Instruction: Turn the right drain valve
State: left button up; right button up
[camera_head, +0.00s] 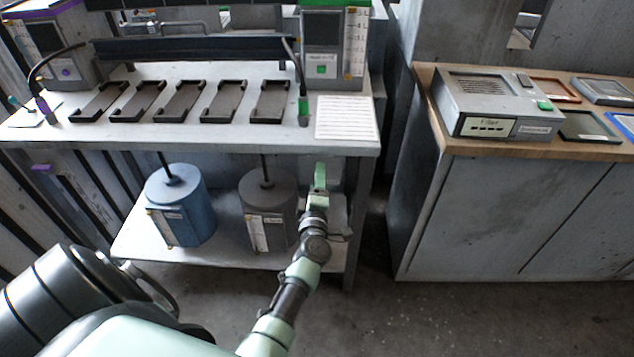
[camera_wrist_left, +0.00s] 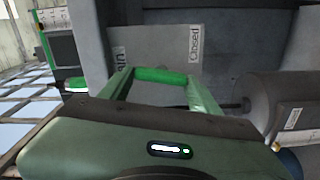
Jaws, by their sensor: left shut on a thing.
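The right drain valve's green handle is a short bar held between the two fingers of my left gripper (camera_head: 318,187), under the right end of the workbench in the head view. In the left wrist view the handle (camera_wrist_left: 160,75) spans between the fingertips and the gripper is shut on it. Behind it is a grey plate (camera_wrist_left: 158,48) with a "Closed" label at its right and another label, hard to read, at its left. The rest of the valve is hidden by the gripper. My right gripper is not in view.
A grey tank (camera_head: 268,212) and a blue tank (camera_head: 181,205) stand on the lower shelf (camera_head: 135,244) left of my gripper. The workbench top (camera_head: 345,147) overhangs above. A purple fitting (camera_head: 41,167) shows under its left end. A wood-topped cabinet (camera_head: 500,215) stands at right.

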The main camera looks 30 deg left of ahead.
pick_arm(q)
jog(key=shift+f, duration=0.1)
dwell(0.5)
jog(key=o, duration=1.4)
jog(key=shift+s, duration=0.1)
jog(key=p+v, duration=0.1)
jog(key=v, duration=0.6)
jog(key=shift+s+d+p, duration=0.25)
jog(key=shift+s+p, duration=0.05)
jog(key=shift+s, duration=0.05)
